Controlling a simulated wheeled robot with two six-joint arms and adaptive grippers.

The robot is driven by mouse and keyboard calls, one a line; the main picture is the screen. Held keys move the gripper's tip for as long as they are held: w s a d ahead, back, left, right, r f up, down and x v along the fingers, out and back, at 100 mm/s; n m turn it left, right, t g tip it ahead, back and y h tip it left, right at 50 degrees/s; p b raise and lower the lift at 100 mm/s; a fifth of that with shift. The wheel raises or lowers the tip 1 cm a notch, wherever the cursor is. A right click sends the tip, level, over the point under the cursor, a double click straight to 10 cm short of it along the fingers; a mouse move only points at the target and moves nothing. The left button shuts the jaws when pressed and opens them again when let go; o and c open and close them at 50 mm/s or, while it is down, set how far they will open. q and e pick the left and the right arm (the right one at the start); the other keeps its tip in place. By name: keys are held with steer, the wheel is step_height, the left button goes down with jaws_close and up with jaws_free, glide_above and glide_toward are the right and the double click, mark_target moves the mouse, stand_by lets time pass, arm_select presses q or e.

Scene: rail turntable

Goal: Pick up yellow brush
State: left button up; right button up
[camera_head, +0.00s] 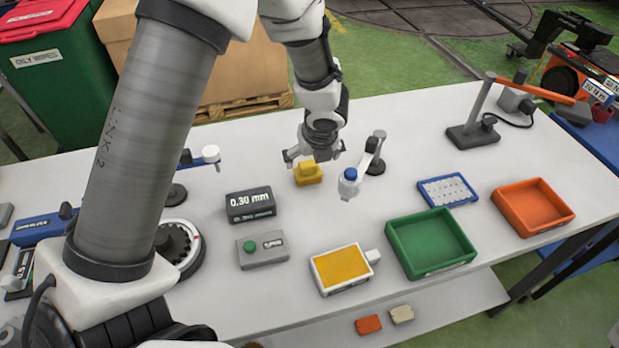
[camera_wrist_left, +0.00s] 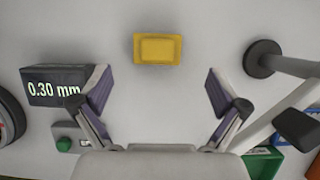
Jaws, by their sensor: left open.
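The yellow brush (camera_head: 308,174) is a small yellow block with a raised top, lying on the white table below my left gripper (camera_head: 314,158). In the left wrist view the yellow brush (camera_wrist_left: 158,48) lies ahead of the fingertips, centred between them but beyond them. My left gripper (camera_wrist_left: 157,88) is open, with a finger on each side and nothing between them. The gripper hangs above the table and appears apart from the brush. My right gripper is not visible.
A display box (camera_head: 251,204) reading 0.30 mm stands left of the brush. A blue-capped stand (camera_head: 349,180) is close on the right. A green tray (camera_head: 431,243), an orange tray (camera_head: 533,207) and a yellow-topped box (camera_head: 342,268) sit nearer the front and right.

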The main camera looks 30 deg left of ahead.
mark_target(308, 165)
arm_select(q)
steer(key=x, duration=0.4)
steer(key=b+x, duration=0.1)
steer(key=x, duration=0.1)
steer(key=shift+a, duration=0.3)
steer(key=shift+f, duration=0.1)
steer(key=c, duration=1.4)
steer(key=shift+o, duration=0.2)
step_height(308, 165, up, 10)
steer(key=p, duration=0.3)
steer(key=shift+s, duration=0.1)
steer(key=o, duration=0.7)
steer(key=c, duration=0.5)
